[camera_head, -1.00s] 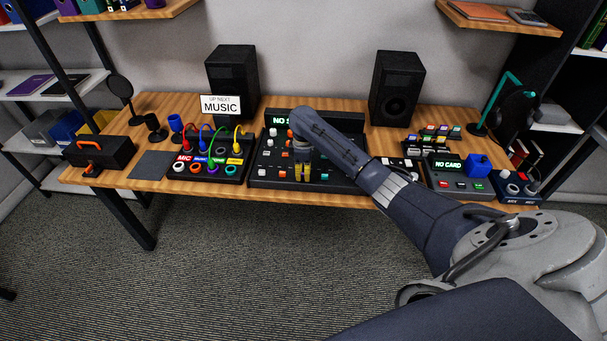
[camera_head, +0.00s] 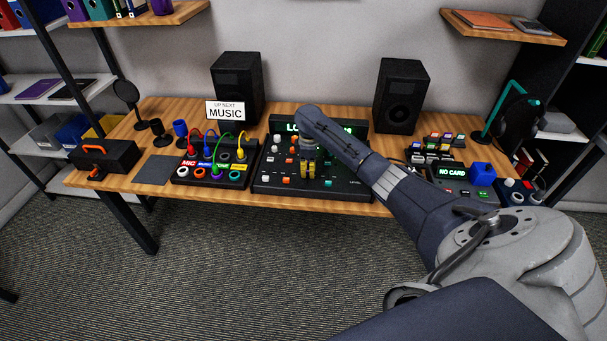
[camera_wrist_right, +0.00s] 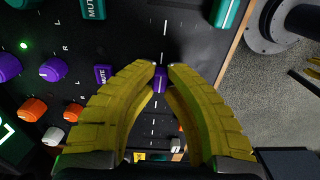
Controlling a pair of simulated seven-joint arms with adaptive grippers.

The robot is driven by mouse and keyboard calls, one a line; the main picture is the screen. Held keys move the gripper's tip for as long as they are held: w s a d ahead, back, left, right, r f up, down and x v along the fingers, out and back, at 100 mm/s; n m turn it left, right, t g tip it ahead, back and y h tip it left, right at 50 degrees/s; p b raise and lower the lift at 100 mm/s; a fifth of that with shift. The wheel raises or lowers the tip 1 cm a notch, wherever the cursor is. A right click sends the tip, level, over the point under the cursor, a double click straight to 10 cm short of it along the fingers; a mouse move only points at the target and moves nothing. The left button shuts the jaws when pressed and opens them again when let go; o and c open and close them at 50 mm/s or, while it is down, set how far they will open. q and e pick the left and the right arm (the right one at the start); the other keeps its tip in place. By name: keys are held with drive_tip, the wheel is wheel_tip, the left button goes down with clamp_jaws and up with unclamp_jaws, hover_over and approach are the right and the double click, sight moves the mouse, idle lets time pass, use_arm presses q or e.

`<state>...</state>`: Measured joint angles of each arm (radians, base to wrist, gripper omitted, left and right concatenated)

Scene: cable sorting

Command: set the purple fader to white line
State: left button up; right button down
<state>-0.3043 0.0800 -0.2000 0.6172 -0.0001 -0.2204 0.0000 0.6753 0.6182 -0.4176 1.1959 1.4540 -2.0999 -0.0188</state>
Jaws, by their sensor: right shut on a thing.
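In the right wrist view, the purple fader (camera_wrist_right: 160,80) sits between the yellow fingertips of my right gripper (camera_wrist_right: 161,72). The gripper is shut on it, with a fingertip at each side of the cap. White dashes (camera_wrist_right: 165,27) run along the panel above and below the cap; I cannot tell which is the target white line. In the head view, my right gripper (camera_head: 308,171) points down over the mixer (camera_head: 268,186), and the arm hides the fader there.
In the wrist view, a teal fader (camera_wrist_right: 226,12) is near the right fingertip. Purple knobs (camera_wrist_right: 53,70), orange knobs (camera_wrist_right: 33,109) and a purple mute button (camera_wrist_right: 103,75) lie left. In the head view, a cable box (camera_head: 212,178) stands left of the mixer and speakers (camera_head: 401,95) behind.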

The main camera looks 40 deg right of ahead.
sight(308, 171)
drive_tip(key=c, duration=1.4)
unclamp_jaws()
wheel_tip(308, 171, up, 12)
